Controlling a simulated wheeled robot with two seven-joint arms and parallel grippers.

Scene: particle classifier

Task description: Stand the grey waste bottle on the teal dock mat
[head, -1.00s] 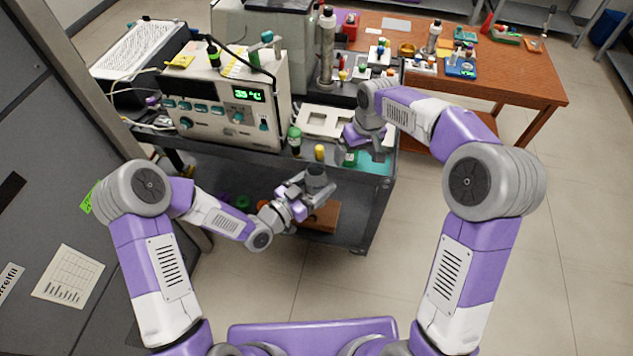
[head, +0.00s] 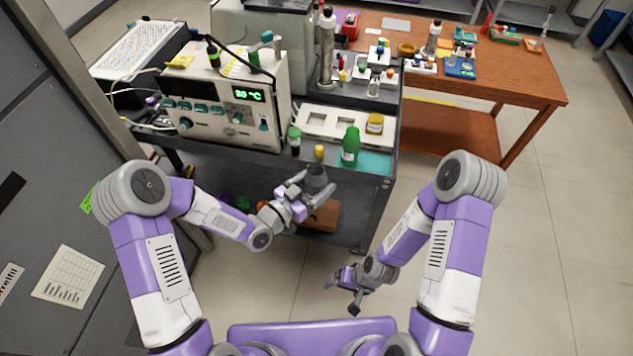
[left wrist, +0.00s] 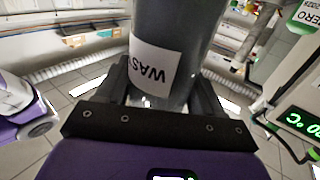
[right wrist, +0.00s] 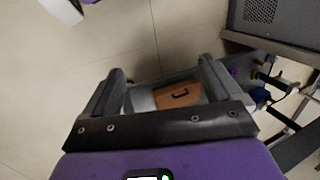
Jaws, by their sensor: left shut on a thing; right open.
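The grey waste bottle (left wrist: 185,45) is held in my left gripper (left wrist: 170,90), which is shut on it. Its white label with the letters "WAS" shows in the left wrist view. In the head view the grey bottle (head: 316,178) is in front of the cart's front edge, below the top shelf. The teal dock mat (head: 376,163) lies at the cart top's front right corner. A green bottle (head: 350,147) stands at the mat's left part. My right gripper (head: 349,290) is open and empty, low in front of the cart; it also shows in the right wrist view (right wrist: 155,85).
A small yellow-capped vial (head: 319,152) and a dark green-capped bottle (head: 294,140) stand left of the green bottle. The mat's right part is bare. A brown box (head: 325,215) sits on the lower shelf.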

